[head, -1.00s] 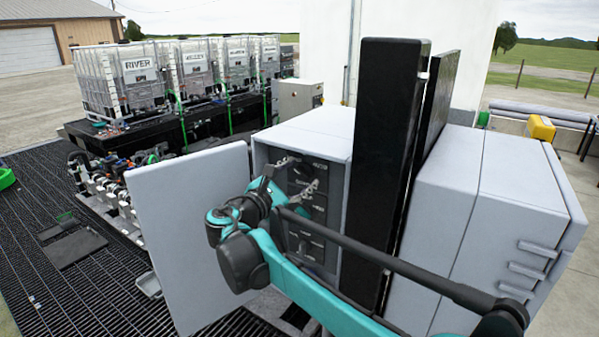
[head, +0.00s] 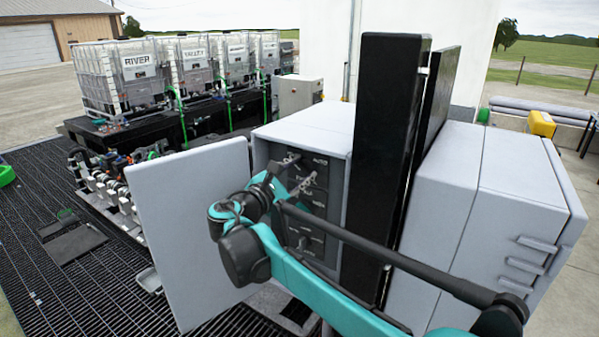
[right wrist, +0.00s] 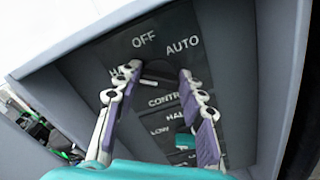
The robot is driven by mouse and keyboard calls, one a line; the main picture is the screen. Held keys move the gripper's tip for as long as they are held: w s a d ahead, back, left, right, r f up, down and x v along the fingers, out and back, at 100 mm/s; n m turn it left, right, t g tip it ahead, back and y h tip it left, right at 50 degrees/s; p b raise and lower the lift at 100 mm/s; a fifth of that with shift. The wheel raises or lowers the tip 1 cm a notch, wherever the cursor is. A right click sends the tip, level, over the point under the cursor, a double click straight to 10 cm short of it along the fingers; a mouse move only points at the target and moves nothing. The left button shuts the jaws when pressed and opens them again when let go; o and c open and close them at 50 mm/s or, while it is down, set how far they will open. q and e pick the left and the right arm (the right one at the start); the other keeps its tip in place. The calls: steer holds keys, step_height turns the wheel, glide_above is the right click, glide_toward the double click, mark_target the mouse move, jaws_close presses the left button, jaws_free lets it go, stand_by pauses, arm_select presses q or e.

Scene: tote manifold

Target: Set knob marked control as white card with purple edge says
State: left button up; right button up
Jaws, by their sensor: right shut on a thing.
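The knob marked control (right wrist: 153,74) is dark and sits on the panel in the right wrist view, above a label reading "CONTR", the rest of it covered. "OFF" stands above the knob and "AUTO" to its upper right. A label at the left is mostly behind a finger. My right gripper (right wrist: 158,76) is shut on this knob, one finger on each side. In the head view my right gripper (head: 297,172) reaches into the open cabinet at the panel (head: 318,212). Where the knob points I cannot tell. No white card with a purple edge is in view. My left gripper is not in view.
The cabinet door (head: 192,235) stands open left of the panel. A tall black slab (head: 388,150) and a grey cabinet (head: 480,225) stand to the right. Lower panel controls lie below the gripper. White totes (head: 125,78) stand behind.

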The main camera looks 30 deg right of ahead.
steer(key=m+b, duration=0.1)
steer(key=m, duration=0.5)
steer(key=shift+s+f, duration=0.1)
steer(key=shift+f, duration=0.05)
steer(key=m+b, duration=0.1)
steer(key=m, duration=0.4)
steer(key=shift+f, duration=0.1)
steer(key=m+b, duration=0.1)
steer(key=m, duration=0.5)
steer(key=shift+f+m, duration=0.1)
steer(key=shift+m, duration=0.2)
steer(key=m+b, duration=0.1)
steer(key=m, duration=0.4)
steer(key=shift+f, duration=0.1)
steer(key=shift+m, duration=0.3)
steer(key=o, duration=1.2)
steer(key=shift+c, duration=0.2)
steer(key=v, duration=1.2)
